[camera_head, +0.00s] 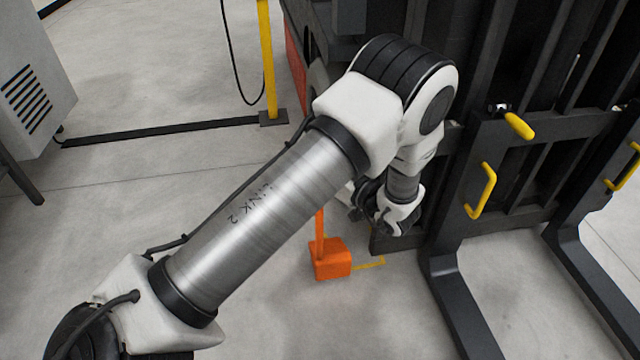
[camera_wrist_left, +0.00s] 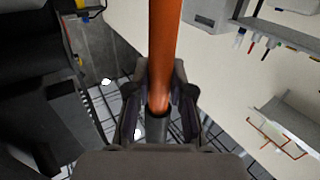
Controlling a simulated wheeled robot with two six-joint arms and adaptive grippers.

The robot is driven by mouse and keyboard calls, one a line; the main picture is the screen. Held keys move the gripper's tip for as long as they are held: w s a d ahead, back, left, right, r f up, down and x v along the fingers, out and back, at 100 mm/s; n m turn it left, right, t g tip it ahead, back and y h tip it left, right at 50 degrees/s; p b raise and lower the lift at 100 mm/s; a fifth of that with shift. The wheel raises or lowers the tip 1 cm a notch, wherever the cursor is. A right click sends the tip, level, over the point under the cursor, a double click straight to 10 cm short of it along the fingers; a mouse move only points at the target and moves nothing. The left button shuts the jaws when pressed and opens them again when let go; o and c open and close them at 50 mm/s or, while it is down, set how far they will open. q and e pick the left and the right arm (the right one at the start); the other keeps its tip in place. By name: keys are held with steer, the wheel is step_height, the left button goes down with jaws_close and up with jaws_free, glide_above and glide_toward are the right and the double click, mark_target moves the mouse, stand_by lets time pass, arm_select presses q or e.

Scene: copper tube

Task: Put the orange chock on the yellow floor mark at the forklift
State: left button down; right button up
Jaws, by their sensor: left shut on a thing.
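The orange chock (camera_head: 332,260) is a block with a thin upright handle (camera_head: 319,225). In the head view it stands just left of the forklift, upright. The yellow floor mark (camera_head: 372,264) shows as a thin angled line at its right side; part of the mark may be hidden behind the chock. I cannot tell whether the chock touches the floor. My left gripper (camera_head: 358,202) is partly hidden behind my own arm, above the chock. In the left wrist view the gripper (camera_wrist_left: 160,78) is shut around the orange handle (camera_wrist_left: 164,35). My right gripper is not in view.
The dark forklift (camera_head: 465,190) stands at the right, its forks (camera_head: 465,310) reaching forward along the floor close to the mark. A yellow post (camera_head: 267,65) stands behind, and a grey cabinet (camera_head: 30,75) at the far left. The floor left of the chock is clear.

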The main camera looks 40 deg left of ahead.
arm_select(q)
steer(key=w+f+b, duration=0.5)
steer(key=w, duration=0.5)
steer(key=shift+f, duration=0.3)
steer(key=c, duration=1.2)
jaws_free()
steer(key=shift+d+f+b, duration=0.1)
steer(key=shift+f+b, duration=0.1)
steer(key=shift+b, duration=0.1)
steer(key=shift+c, duration=0.2)
steer(key=shift+o, duration=1)
steer(key=shift+r, duration=0.1)
steer(key=shift+d, duration=0.1)
